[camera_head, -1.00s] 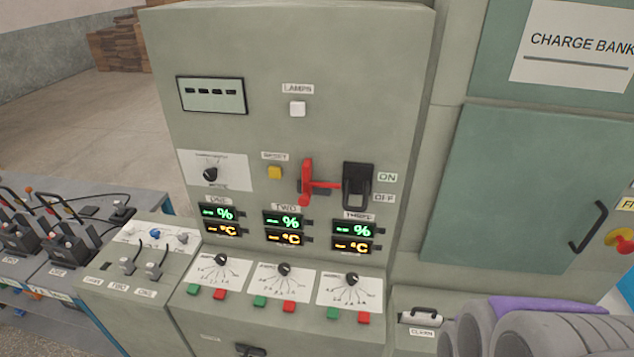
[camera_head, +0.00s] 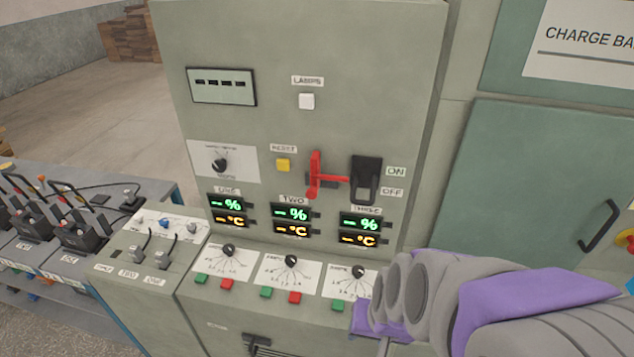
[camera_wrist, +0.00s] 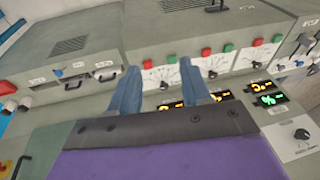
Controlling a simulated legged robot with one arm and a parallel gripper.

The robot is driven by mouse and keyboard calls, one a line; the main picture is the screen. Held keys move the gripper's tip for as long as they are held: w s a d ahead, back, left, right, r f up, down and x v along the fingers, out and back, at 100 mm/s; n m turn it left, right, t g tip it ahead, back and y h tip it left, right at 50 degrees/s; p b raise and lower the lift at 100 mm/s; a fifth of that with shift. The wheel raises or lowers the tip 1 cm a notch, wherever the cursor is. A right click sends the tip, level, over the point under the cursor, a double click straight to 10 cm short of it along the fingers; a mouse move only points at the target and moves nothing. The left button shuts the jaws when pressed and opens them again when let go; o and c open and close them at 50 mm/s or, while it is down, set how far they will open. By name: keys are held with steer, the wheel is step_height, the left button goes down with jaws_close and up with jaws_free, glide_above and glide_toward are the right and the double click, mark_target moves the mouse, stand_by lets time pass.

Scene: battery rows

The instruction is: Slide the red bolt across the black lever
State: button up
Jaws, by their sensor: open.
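The red bolt (camera_head: 330,178) is mounted on the green-grey panel, with an upright red handle and a horizontal bar reaching right to the edge of the black lever. The black lever (camera_head: 366,180) sits beside it, between the bolt and the ON and OFF labels. I cannot tell how far the bar crosses it. My gripper (camera_wrist: 160,68) shows two blue fingers spread apart, with nothing held between them, in front of the lower dial plates. The bolt and lever do not show in the wrist view. In the head view my arm covers the lower right.
A yellow reset button (camera_head: 283,165) is left of the bolt, and a white lamps button (camera_head: 306,101) is above. Lit displays (camera_head: 292,222) and several dials are below. A cabinet door with a black handle (camera_head: 599,226) is on the right.

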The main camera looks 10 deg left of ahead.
steer(key=shift+o, duration=0.7)
steer(key=w+a+f+m+t, duration=0.1)
steer(key=w+a+f+t, duration=0.1)
steer(key=w+a+t, duration=0.6)
steer(key=w+a, duration=0.4)
steer(key=w, duration=0.4)
steer(key=shift+h+p, duration=0.3)
steer(key=shift+h, duration=0.1)
steer(key=t+h, duration=0.2)
steer(key=t, duration=0.6)
glide_toward(311, 195)
steer(key=shift+n, duration=0.3)
steer(key=w, duration=1.2)
steer(key=shift+w+d+r+b, duration=0.15)
steer(key=shift+w+d+b, duration=0.1)
steer(key=shift+w+b, duration=0.1)
steer(key=shift+c, duration=0.3)
jaws_close()
